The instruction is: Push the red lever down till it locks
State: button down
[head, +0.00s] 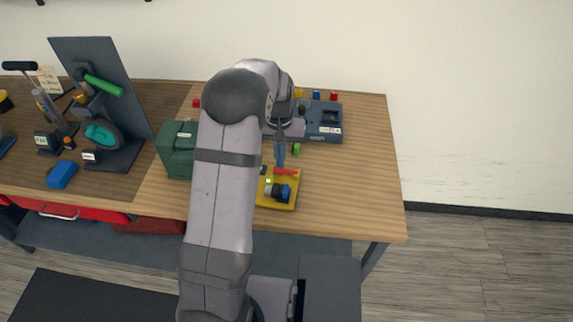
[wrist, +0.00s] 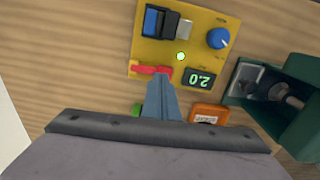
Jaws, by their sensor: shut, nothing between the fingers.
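The red lever (wrist: 142,69) sits on the lower left edge of a yellow panel (wrist: 188,38) in the wrist view. In the head view, the red lever (head: 287,172) shows as a short, roughly level bar on the yellow panel (head: 268,201). My gripper (wrist: 161,76) is shut and empty. Its fingertips overlap the lever in the wrist view and hide part of it. In the head view my gripper (head: 280,165) points down just above the lever; I cannot tell whether they touch. The panel also bears a display (wrist: 200,78) reading 2.0 and a lit light (wrist: 181,56).
A blue-black connector (wrist: 162,22) and a blue knob (wrist: 219,38) stand on the panel. A green box (head: 177,150) stands to its left. A dark grey device (head: 323,125) stands behind. The table's right part is clear.

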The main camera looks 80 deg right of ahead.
aim_at(281, 170)
jog(key=shift+r+p, duration=0.85)
jog(key=shift+r, duration=0.35)
notch_tip(281, 170, up, 5)
jog(key=p, duration=0.4)
